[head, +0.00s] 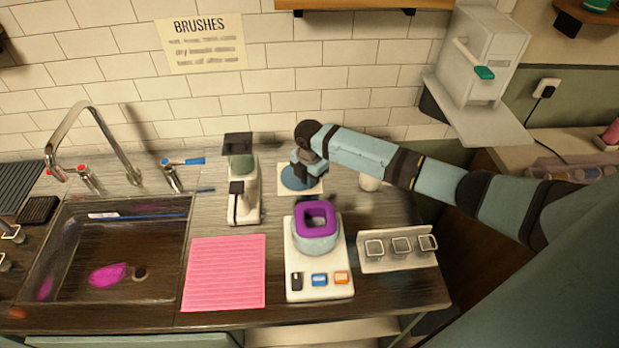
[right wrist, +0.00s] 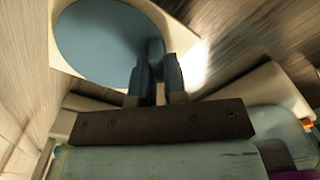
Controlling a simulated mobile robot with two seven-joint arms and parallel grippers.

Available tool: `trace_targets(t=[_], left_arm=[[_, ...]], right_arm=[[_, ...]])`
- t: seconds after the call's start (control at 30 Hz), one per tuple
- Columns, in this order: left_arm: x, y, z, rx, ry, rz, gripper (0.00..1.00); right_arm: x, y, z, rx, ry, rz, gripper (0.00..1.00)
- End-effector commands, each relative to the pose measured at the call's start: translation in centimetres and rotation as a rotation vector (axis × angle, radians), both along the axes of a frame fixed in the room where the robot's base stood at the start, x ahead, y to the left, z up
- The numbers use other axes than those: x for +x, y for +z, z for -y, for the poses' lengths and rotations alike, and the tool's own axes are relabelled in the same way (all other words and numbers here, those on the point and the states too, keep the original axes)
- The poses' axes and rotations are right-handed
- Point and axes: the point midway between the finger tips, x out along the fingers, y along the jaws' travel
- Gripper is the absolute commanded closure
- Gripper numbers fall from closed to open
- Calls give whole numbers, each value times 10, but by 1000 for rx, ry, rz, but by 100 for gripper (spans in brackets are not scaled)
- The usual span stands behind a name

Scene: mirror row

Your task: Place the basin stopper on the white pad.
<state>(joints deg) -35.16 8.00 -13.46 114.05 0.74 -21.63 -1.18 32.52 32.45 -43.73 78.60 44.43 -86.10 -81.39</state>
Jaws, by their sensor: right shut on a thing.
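The basin stopper looks to be the blue round disc (head: 294,181) with a small upright grip, at the back of the counter. It also fills the upper left of the right wrist view (right wrist: 100,40). The white pad (head: 316,188) is a cream square under the disc, with its edges showing around it, also in the right wrist view (right wrist: 62,66). My right gripper (head: 303,176) is over the disc, its fingers (right wrist: 156,72) shut on the stopper's grip. I cannot tell whether the disc touches the pad. My left gripper is not in view.
A white appliance with a purple square ring (head: 316,218) stands just in front of the pad. A cream device (head: 244,200) stands left of it, and a rack with square rings (head: 398,248) at right. A pink mat (head: 225,272) lies beside the sink (head: 165,240).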

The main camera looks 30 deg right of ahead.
Motion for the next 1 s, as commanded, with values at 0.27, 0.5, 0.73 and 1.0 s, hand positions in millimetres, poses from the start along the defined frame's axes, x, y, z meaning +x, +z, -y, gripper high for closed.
trace_targets(t=[0.27, 0.5, 0.73, 1.0], left_arm=[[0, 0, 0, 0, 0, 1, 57], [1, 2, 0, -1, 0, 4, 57], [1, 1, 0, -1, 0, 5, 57], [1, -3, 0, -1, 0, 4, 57]], right_arm=[[0, -2, 0, 0, 0, -1, 62], [0, 2, 0, 0, 0, 0, 62], [1, 38, 0, 0, 2, 3, 62], [1, 95, 0, -1, 1, 3, 62]])
